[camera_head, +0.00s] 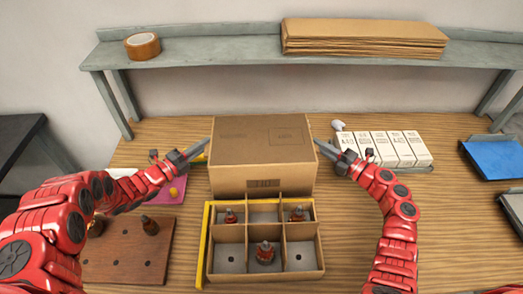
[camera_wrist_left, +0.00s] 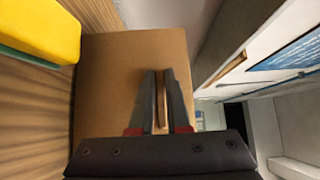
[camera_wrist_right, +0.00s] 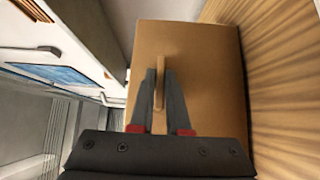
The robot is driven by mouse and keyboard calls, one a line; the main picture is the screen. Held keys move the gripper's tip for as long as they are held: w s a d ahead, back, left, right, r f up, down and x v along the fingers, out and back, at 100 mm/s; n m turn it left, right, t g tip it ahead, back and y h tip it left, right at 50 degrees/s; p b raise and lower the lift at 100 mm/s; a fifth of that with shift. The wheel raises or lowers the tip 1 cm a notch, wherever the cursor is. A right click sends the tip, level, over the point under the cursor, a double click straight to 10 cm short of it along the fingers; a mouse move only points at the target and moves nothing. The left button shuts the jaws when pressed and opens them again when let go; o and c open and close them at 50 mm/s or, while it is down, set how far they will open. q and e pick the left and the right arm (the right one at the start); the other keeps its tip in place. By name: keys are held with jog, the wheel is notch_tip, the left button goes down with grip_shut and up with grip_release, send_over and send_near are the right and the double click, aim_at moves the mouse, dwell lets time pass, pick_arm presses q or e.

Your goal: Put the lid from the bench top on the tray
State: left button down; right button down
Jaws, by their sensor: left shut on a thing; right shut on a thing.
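The lid (camera_head: 262,140) is a brown cardboard cover with printed marks on its top and front, directly behind the tray. The tray (camera_head: 322,262) is an open cardboard box with compartments; 3 armatures stand in it. My left gripper (camera_head: 206,146) is shut on a tab on the lid's left side, also visible in the left wrist view (camera_wrist_left: 161,100). My right gripper (camera_head: 320,147) is shut on a tab on the right side, seen in the right wrist view (camera_wrist_right: 158,97). The lid looks level; I cannot tell whether it touches the bench.
A yellow strip (camera_head: 204,245) stands along the tray's left side. A brown board (camera_head: 120,262) with armatures lies at left, near a pink mat (camera_head: 172,191). White boxes (camera_head: 390,148) stand behind my right arm. A shelf (camera_head: 220,55) with tape and cardboard is at the back.

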pick_arm(q)
jog(key=shift+r, duration=0.65)
pick_arm(e)
jog(key=shift+r, duration=0.65)
